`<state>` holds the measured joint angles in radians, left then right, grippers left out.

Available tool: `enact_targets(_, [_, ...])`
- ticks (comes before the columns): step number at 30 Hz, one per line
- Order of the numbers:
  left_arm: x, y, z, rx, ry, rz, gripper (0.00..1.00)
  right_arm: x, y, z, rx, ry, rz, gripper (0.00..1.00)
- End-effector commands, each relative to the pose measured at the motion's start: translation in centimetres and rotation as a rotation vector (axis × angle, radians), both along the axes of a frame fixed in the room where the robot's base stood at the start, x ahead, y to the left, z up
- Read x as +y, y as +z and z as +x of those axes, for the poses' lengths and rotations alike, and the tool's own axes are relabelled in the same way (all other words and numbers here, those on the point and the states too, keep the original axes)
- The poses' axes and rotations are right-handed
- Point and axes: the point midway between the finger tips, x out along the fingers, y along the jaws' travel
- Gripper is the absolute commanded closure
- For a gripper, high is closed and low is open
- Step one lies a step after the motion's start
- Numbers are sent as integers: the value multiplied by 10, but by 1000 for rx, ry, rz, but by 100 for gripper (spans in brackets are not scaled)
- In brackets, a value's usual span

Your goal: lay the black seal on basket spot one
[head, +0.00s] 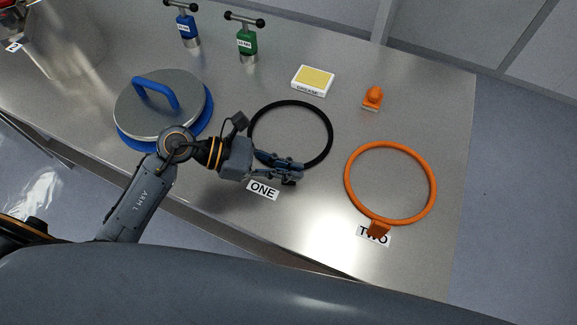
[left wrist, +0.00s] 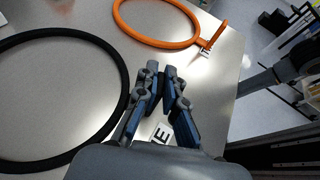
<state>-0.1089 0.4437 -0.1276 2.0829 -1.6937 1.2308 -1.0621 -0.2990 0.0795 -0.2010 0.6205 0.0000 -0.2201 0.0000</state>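The black seal (head: 331,131) is a thin ring lying flat on the steel table, just behind the label ONE (head: 262,190). In the left wrist view the seal (left wrist: 122,100) lies left of my fingers, partly cut off by the frame edge. My left gripper (head: 296,174) is over the seal's near edge, close to the label. My right gripper is not clearly seen.
An orange ring (head: 348,178) with a tab lies by the label TWO (head: 363,236). A blue-rimmed lid (head: 190,92) with a handle is left. A grease box (head: 313,80), an orange piece (head: 373,96), and blue (head: 187,27) and green (head: 246,42) T-handled tools stand behind.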

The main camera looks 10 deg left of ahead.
Motion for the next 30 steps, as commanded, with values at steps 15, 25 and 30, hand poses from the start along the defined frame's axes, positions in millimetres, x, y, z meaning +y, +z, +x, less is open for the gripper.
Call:
enact_targets(15, [0, 1, 0, 1, 0, 0, 70, -2, 1, -1, 2, 0, -4, 60])
enact_targets(25, [41, 16, -8, 1, 1, 6, 70, -2, -7, -2, 3, 0, -3, 60])
enact_targets(30, [74, 30, -15, 2, 0, 5, 70, -2, -14, -2, 3, -1, -2, 60])
